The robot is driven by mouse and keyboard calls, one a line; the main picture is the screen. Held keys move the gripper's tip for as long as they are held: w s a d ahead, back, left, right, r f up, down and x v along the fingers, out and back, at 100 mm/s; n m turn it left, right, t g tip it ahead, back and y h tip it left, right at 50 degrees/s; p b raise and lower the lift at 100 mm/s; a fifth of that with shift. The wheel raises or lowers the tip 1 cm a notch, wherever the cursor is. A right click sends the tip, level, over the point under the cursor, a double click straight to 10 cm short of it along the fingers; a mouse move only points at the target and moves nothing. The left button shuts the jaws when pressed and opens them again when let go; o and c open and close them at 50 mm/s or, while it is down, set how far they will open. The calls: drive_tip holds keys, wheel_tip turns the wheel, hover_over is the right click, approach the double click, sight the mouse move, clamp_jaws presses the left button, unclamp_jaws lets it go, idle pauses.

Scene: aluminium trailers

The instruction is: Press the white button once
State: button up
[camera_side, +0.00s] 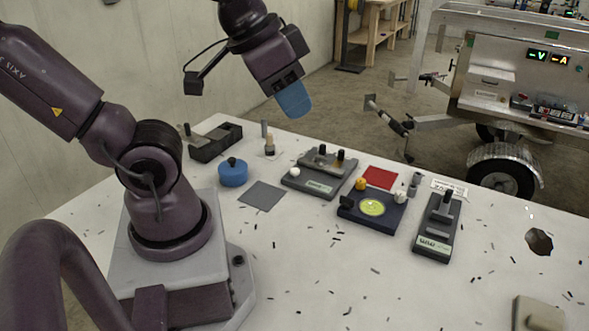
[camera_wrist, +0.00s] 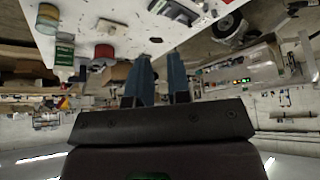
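Two small white knobs show in the side view, and I cannot tell for certain which is the white button. One white knob (camera_side: 294,172) is at the left end of a grey device (camera_side: 318,184). The other white knob (camera_side: 400,196) is at the right back of a dark blue device (camera_side: 352,213) with a yellow-green disc. My gripper (camera_side: 294,100), with blue fingers, hangs high above the back edge of the table, apart from both. In the wrist view its two fingers (camera_wrist: 159,62) stand apart with nothing between them.
The white table (camera_side: 300,285) carries a blue round pot (camera_side: 233,173), a dark block (camera_side: 215,142), a grey square (camera_side: 262,196), a red square (camera_side: 380,178), a dark lever device (camera_side: 437,228) and a beige box (camera_side: 538,313). Small dark bits are scattered about. A trailer (camera_side: 520,80) stands behind.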

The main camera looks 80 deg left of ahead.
clamp_jaws()
idle(0.9)
idle(0.5)
drive_tip(key=w+a+f+n+t, duration=0.1)
drive_tip(key=w+a+f+n, duration=0.1)
drive_tip(key=a+f+n, duration=0.4)
drive_tip(key=w+a+f+n+t+h, duration=0.1)
drive_tip(key=w+a+f+n, duration=0.2)
drive_tip(key=a+f+n, duration=0.4)
drive_tip(key=w+a+f+n+t, duration=0.1)
drive_tip(key=w+a+f+n, duration=0.2)
drive_tip(key=a+f+n, duration=0.4)
drive_tip(key=a+n, duration=0.5)
drive_tip(key=a, duration=0.4)
